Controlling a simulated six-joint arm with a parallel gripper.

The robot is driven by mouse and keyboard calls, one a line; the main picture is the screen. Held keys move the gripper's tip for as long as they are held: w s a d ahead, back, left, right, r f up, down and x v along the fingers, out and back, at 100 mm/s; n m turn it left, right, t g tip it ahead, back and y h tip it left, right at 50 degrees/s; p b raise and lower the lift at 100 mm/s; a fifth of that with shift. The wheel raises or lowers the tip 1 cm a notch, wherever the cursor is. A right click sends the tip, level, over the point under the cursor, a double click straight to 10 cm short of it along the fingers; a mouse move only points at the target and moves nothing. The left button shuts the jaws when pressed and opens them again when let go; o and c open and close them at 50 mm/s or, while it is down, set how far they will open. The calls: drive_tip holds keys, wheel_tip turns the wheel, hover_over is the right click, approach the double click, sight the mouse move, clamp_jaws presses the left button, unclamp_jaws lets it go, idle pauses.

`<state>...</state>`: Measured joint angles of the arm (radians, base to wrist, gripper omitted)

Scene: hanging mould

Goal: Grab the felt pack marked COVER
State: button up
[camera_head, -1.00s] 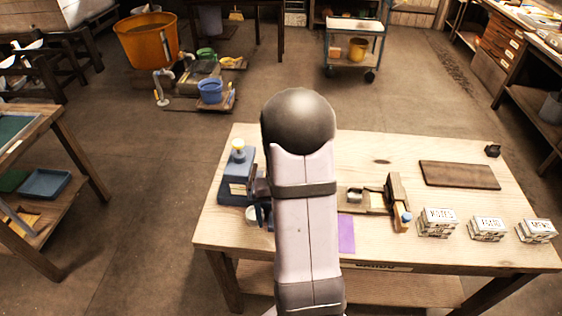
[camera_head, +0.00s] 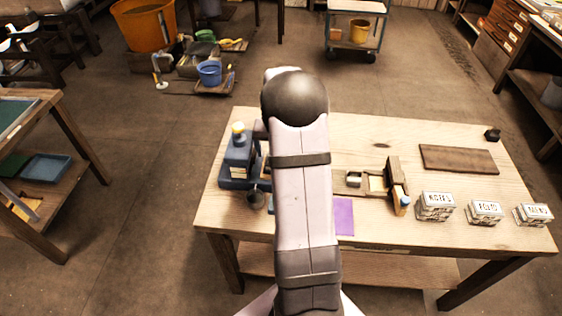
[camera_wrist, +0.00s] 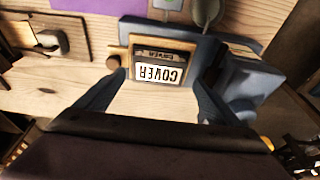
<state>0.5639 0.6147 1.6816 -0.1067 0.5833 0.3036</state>
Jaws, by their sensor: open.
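The felt pack marked COVER (camera_wrist: 161,72) shows in the wrist view as a dark block with a white label, its lettering upside down. It sits against a blue-grey fixture (camera_wrist: 180,35). My gripper (camera_wrist: 162,84) is open, its two blue fingers on either side of the pack in the picture. I cannot tell whether they touch it. In the head view my arm hides the gripper and the pack. A blue device (camera_head: 238,160) stands at the table's left end, beside my arm.
The wooden table (camera_head: 400,228) carries a purple sheet (camera_head: 344,216), a small wooden fixture (camera_head: 376,183), a dark board (camera_head: 458,159) and three labelled stacks, the nearest one (camera_head: 435,207) left of the others. A small black object (camera_head: 492,134) sits at the back right corner.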

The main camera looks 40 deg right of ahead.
drive_tip(key=shift+f, duration=0.15)
drive_tip(key=shift+p+x, duration=1.35)
drive_tip(key=shift+x, duration=1.15)
drive_tip(key=shift+d, duration=0.2)
drive_tip(key=shift+c, duration=0.4)
drive_tip(key=c, duration=0.8)
